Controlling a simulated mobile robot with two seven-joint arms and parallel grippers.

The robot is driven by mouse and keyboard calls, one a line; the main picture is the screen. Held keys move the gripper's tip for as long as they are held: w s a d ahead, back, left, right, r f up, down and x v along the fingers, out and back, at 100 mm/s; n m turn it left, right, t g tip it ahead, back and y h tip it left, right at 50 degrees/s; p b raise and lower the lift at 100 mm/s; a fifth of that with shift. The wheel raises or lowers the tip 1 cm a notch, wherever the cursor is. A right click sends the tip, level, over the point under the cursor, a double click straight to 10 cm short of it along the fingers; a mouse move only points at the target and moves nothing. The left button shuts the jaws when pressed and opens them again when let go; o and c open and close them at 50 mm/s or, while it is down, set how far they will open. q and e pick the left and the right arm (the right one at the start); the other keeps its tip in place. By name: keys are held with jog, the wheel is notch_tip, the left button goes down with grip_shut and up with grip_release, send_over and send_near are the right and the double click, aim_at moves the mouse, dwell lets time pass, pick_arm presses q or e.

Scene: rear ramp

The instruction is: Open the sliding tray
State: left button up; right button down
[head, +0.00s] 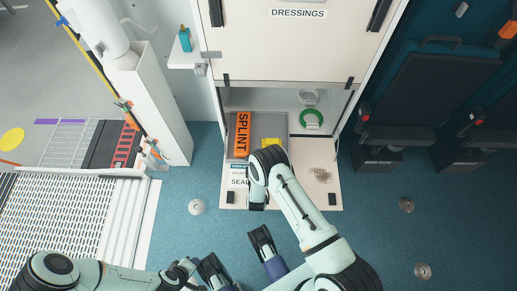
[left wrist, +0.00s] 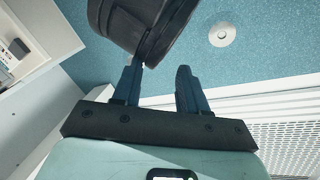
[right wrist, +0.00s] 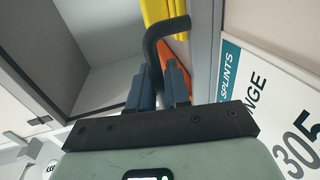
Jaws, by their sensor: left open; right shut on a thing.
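The grey sliding tray (head: 268,122) sits in the left part of the cabinet's open lower compartment. It holds an orange SPLINT pack (head: 243,135) and something yellow (head: 271,146). In the right wrist view, my right gripper (right wrist: 158,70) is shut on a black bent handle (right wrist: 172,30), beside a white labelled panel (right wrist: 275,100). In the head view my right arm covers this grip and the tray's front right part. My left gripper (head: 237,253) is open and empty, low in front of the cabinet; its fingers also show in the left wrist view (left wrist: 160,75).
A white board (head: 290,195) extends before the compartment, with a brown netted thing (head: 320,175) on it. A green ring (head: 311,117) lies at the compartment's right. A DRESSINGS door (head: 290,50) is above. A ramp (head: 60,220) stands left; blue floor (head: 385,235) is clear at right.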

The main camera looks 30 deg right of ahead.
pick_arm(q)
jog(key=shift+s, duration=0.15)
pick_arm(e)
jog(key=shift+s, duration=0.1)
jog(key=c, duration=1.3)
grip_release()
jog(key=shift+a, duration=0.1)
pick_arm(q)
jog(key=shift+g+h, duration=0.4)
jog(key=shift+g, duration=0.3)
jog(key=s+r+p, duration=0.1)
jog(key=s+d+r+p, duration=0.1)
jog(key=s+d+r, duration=0.1)
jog(key=s, duration=0.1)
jog(key=shift+s+d+r+p, duration=0.1)
jog(key=shift+r+p, duration=0.1)
jog(key=shift+p, duration=0.2)
pick_arm(e)
jog(key=v, duration=1.3)
jog(key=shift+s+a+r, duration=0.1)
jog(key=shift+s+r, duration=0.05)
